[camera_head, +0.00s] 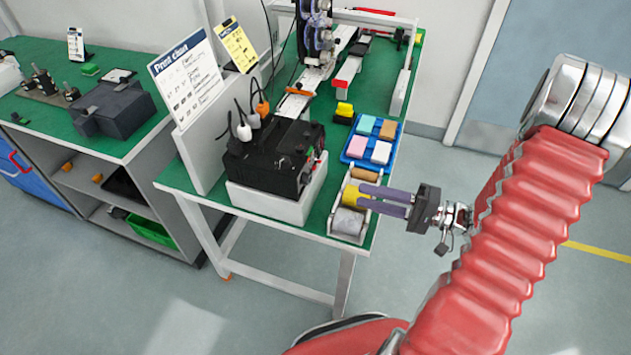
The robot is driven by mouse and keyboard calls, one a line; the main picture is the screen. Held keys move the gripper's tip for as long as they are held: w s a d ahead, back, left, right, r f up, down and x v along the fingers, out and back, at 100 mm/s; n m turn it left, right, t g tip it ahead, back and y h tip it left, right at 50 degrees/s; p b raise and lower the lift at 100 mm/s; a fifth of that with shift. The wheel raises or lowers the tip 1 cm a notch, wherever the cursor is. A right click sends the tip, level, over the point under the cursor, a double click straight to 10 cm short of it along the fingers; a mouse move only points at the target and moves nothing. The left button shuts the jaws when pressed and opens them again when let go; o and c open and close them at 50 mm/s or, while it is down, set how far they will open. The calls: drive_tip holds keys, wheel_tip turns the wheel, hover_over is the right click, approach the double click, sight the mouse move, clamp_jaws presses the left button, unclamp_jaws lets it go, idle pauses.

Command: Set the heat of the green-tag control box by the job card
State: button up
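A black control box (262,165) stands on a white base (275,204) at the front of the near bench. Its right face carries small knobs and a red spot, seen at a steep angle. My gripper (361,197) is right of the box, over the bench's right edge. Its two purple fingers are apart, with nothing clearly held.
A blue tray (345,158) with several coloured blocks lies right of the box. A second bench (40,130) with a grey case is at left.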

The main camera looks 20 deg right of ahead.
sight(310, 181)
drive_tip(key=shift+w+d, duration=0.1)
drive_tip(key=shift+d, duration=0.15)
drive_tip(key=shift+a, duration=0.15)
drive_tip(key=shift+x, duration=6.85)
drive_tip(key=shift+w, duration=0.15)
clamp_jaws()
